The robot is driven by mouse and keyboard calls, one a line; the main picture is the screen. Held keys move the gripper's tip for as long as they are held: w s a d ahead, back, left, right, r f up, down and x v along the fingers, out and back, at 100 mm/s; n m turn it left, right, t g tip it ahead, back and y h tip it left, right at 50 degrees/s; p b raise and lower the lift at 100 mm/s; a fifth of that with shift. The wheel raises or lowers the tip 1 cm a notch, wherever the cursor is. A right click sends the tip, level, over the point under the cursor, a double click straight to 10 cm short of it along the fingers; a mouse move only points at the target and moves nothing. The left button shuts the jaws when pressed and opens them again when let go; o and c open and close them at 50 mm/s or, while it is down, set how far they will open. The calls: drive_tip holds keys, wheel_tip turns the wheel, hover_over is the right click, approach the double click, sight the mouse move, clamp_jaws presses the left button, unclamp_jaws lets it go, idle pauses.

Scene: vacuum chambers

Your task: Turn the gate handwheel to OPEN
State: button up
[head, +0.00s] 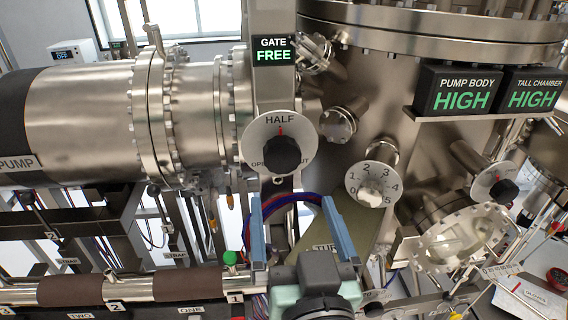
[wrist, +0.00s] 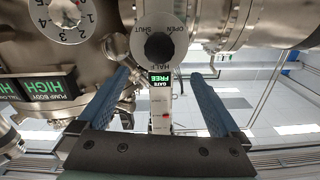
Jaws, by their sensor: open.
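The gate handwheel (head: 282,154) is a black knob on a round white dial (head: 256,136) marked OPEN, HALF and SHUT. A red mark above the knob points at HALF. The gate sign (head: 273,51) above it reads FREE. My gripper (head: 293,203) is open and empty, its two blue fingers below the handwheel in the head view. The wrist view looks upside down, with the handwheel (wrist: 159,47) beyond and roughly between the fingertips (wrist: 160,75). The fingers appear apart from the knob. OPEN is partly covered by the knob in the head view.
A numbered dial with a pale knob (head: 370,191) sits right of the handwheel. The PUMP BODY (head: 461,92) and TALL CHAMBER (head: 533,93) signs read HIGH. A large pump cylinder (head: 80,115) lies left. A rail with brown sleeves (head: 188,284) and a green knob (head: 230,258) is lower left.

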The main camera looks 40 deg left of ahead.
sight(283, 157)
drive_tip(key=b+x, duration=0.4)
drive_tip(key=x, duration=0.7)
drive_tip(key=shift+r, duration=0.2)
drive_tip(key=shift+w+a+f, duration=0.15)
drive_tip(key=shift+w+a, duration=0.15)
drive_tip(key=c, duration=1.3)
